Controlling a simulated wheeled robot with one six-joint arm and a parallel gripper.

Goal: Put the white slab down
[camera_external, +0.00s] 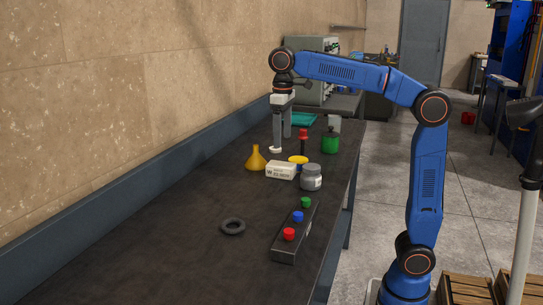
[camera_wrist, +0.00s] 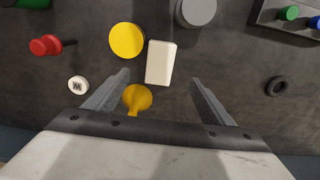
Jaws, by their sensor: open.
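The white slab (camera_external: 280,170) lies flat on the dark bench, with dark lettering on its near side. In the wrist view the slab (camera_wrist: 160,62) appears as a plain white rectangle just ahead of the fingertips, between their lines and touching neither. My gripper (camera_external: 281,137) is above the bench behind the slab, pointing down. In the wrist view my gripper (camera_wrist: 160,76) is open, with its two grey fingers wide apart and nothing held.
A yellow funnel (camera_external: 256,159), yellow disc (camera_wrist: 127,40), grey jar (camera_external: 311,178) and white round piece (camera_wrist: 78,85) surround the slab. A red-topped piece (camera_external: 303,137) and green bottle (camera_external: 330,142) stand behind. A button box (camera_external: 293,238) and black ring (camera_external: 233,227) lie nearer, with clear bench leftward.

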